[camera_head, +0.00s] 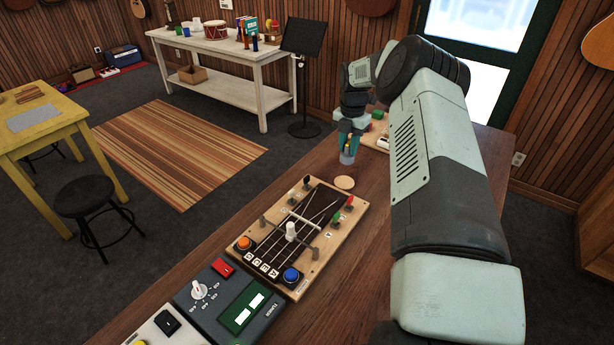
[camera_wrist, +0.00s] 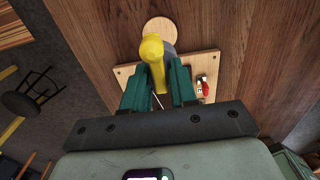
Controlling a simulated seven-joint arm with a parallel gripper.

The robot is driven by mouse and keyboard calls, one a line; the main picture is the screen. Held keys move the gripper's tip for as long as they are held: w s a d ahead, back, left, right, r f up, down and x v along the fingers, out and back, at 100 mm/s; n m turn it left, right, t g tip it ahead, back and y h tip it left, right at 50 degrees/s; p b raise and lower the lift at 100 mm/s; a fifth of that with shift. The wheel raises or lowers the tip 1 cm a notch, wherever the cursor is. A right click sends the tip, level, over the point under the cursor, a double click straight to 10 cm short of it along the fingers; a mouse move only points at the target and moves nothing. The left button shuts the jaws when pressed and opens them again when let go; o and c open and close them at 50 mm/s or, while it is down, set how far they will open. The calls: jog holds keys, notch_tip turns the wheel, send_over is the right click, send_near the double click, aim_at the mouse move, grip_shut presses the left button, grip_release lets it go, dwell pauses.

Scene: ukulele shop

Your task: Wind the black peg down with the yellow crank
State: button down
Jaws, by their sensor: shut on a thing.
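My gripper (camera_head: 349,146) is shut on the yellow crank (camera_wrist: 153,55), above the far end of the bench in the head view. The crank stands between the dark green fingers (camera_wrist: 160,88) in the wrist view. The gripper is apart from the peg, which I cannot make out in the wrist view.
A round wooden disc (camera_head: 344,182) lies between the board and the cup. Red (camera_head: 350,200) and green (camera_head: 336,216) pegs stand on the board's right. A tuner box (camera_head: 232,297) sits at the near end. Bare bench runs to the right, partly behind my arm.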

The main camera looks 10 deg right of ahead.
jog(key=shift+a+r, duration=0.1)
jog(key=s+a+r, duration=0.2)
jog(key=a, duration=1.1)
jog(key=shift+s+d+f, duration=0.1)
jog(key=shift+f, duration=1.05)
jog(key=shift+d+f, duration=0.1)
jog(key=shift+f, duration=1.05)
jog(key=shift+f, duration=1.2)
jog(key=m, duration=0.3)
